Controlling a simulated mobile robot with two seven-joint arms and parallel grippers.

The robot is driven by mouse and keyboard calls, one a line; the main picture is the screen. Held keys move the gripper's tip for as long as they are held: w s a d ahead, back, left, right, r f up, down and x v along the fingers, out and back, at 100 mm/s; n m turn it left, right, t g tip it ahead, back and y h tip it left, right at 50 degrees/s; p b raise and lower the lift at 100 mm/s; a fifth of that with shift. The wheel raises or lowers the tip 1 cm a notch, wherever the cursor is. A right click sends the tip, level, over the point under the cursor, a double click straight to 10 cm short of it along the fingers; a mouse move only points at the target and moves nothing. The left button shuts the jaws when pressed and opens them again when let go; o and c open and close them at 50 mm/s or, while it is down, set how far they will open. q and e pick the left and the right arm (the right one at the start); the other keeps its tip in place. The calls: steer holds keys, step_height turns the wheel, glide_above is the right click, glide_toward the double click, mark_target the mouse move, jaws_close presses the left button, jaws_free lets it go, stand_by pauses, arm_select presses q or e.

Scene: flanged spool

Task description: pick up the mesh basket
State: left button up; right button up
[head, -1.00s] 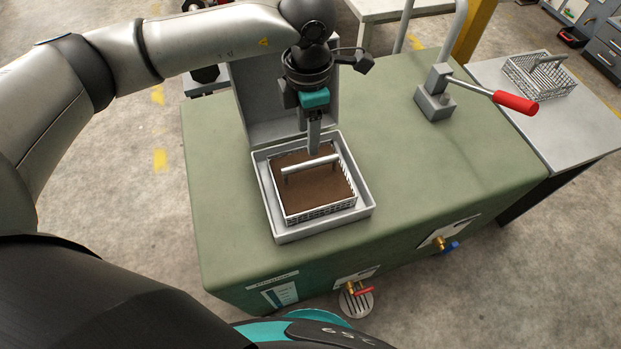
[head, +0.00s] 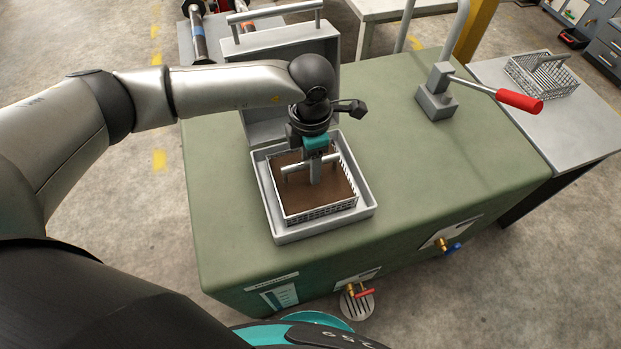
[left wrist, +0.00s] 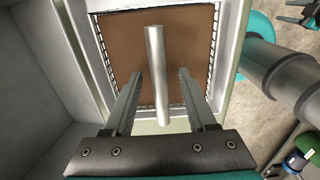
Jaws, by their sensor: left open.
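The mesh basket (head: 320,212) sits in a square opening with a pale raised rim on top of the green cabinet. Brown material shows inside it, and a silver bar handle (head: 294,167) runs across above. My left gripper (head: 315,180) points down over the basket at the handle. In the left wrist view its two fingers (left wrist: 158,90) are apart, one on each side of the handle (left wrist: 156,70). Contact with the handle cannot be made out.
An open lid (head: 285,45) with its own bar handle stands behind the opening. A lever with a red grip (head: 518,101) rises at the cabinet's back right. Another wire basket (head: 541,75) is on the grey side table (head: 590,125). The cabinet top right of the opening is clear.

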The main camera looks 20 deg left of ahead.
arm_select(q)
jaws_close()
steer(key=shift+r, duration=0.1)
stand_by(1.2)
